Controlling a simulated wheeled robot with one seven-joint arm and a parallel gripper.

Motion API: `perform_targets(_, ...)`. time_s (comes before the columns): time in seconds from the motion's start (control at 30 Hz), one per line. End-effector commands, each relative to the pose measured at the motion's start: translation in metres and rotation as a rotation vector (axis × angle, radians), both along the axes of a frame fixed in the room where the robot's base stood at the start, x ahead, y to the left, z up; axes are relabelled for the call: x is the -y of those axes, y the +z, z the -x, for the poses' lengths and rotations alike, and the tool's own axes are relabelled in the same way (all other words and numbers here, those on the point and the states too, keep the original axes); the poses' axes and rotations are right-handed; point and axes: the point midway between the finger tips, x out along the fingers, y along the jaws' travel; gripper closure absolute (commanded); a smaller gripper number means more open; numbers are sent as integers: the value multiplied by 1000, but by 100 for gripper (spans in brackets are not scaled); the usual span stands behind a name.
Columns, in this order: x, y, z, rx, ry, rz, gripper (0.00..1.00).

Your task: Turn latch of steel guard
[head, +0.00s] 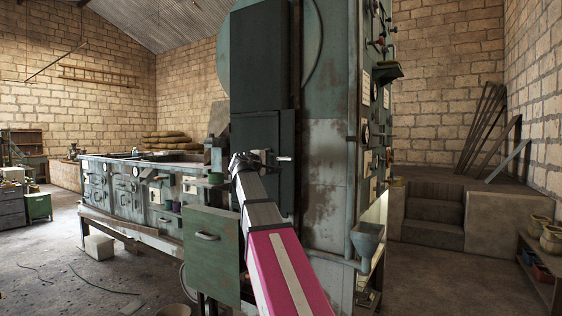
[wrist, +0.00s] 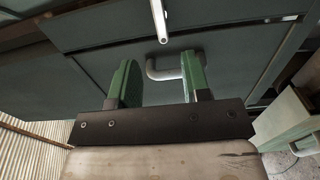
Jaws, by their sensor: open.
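The steel guard (head: 257,130) is a dark grey-green panel low on the front of the tall machine. A small pale metal lever (head: 285,158), which looks like its latch, sticks out near the guard's right edge. It shows as a pale bar (wrist: 158,22) at the top of the wrist view. My gripper (head: 246,158) is close in front of the guard, left of the lever. In the wrist view its two green fingers (wrist: 158,78) are apart. A grey bent handle (wrist: 165,71) shows between and beyond the fingertips; I cannot tell whether they touch it. The lever is outside the fingers.
A green drawer unit (head: 211,250) stands below left of my gripper, near my arm. A long workbench (head: 125,190) runs off to the left. A metal funnel (head: 367,240) juts from the machine at right. Steps (head: 433,215) and bare floor lie farther right.

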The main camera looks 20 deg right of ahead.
Motion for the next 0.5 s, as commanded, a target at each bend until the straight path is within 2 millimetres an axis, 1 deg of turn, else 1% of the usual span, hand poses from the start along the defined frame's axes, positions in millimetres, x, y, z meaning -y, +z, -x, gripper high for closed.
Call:
perform_targets(0.17, 13, 2, -11, 0, -2, 3, 56)
perform_targets(0.5, 60, 1, -48, 0, -2, 0, 56)
